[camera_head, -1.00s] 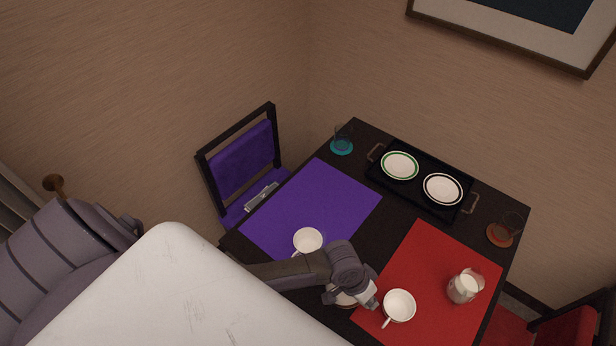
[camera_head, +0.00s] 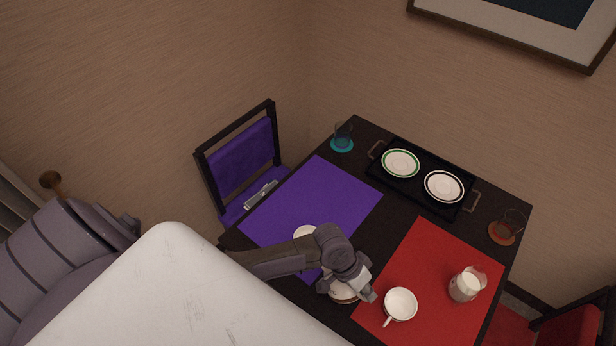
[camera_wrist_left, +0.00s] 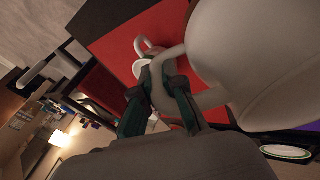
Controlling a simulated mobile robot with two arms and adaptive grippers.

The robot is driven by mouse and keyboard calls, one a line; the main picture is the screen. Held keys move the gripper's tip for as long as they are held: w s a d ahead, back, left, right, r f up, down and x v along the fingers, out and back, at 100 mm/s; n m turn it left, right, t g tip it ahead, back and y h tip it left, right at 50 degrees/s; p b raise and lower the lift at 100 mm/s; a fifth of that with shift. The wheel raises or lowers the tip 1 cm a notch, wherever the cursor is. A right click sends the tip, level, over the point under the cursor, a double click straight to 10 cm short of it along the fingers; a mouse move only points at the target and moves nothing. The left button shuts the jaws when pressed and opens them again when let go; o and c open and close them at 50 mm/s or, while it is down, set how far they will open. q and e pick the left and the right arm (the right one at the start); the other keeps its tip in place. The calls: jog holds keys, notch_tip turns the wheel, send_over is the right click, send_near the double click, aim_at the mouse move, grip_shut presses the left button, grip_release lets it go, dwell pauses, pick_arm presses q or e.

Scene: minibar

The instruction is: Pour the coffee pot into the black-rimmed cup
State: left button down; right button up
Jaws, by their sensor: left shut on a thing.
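My left gripper (camera_head: 366,290) is low over the table, between the purple and red mats. In the left wrist view its teal fingers (camera_wrist_left: 162,98) are shut on the handle of a large white pot (camera_wrist_left: 265,55). In the head view the pot (camera_head: 343,294) shows only partly beneath the gripper. A white cup (camera_head: 401,304) stands upright on the red mat, just right of the gripper. Another white cup (camera_head: 304,231) on the purple mat is mostly hidden by my arm. I cannot make out either cup's rim colour. My right gripper is out of view.
A black tray (camera_head: 408,191) holds a green-rimmed saucer (camera_head: 401,163) and a black-rimmed saucer (camera_head: 444,187). A milk jug (camera_head: 467,284) stands on the red mat (camera_head: 437,247). Glasses stand on coasters at the back left and right. The purple mat (camera_head: 315,200) is mostly bare.

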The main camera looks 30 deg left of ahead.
pick_arm(q)
jog(key=shift+w+a+r, duration=0.2)
jog(key=shift+a+r, duration=0.05)
jog(key=shift+r, duration=0.25)
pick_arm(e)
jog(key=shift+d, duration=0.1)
pick_arm(q)
jog(key=shift+a+r+h, duration=0.15)
jog(key=shift+r+h, duration=0.15)
jog(key=shift+r, duration=0.1)
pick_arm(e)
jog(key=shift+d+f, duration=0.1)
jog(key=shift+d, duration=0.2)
pick_arm(q)
jog(key=shift+w+a+r, duration=0.1)
jog(key=shift+a+r, duration=0.05)
jog(key=shift+r, duration=0.25)
jog(key=shift+a+r+h, duration=0.15)
jog(key=shift+a+h, duration=0.05)
jog(key=shift+h, duration=0.1)
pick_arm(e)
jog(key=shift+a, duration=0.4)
pick_arm(q)
jog(key=shift+w+a+r, duration=0.1)
jog(key=shift+r, duration=0.15)
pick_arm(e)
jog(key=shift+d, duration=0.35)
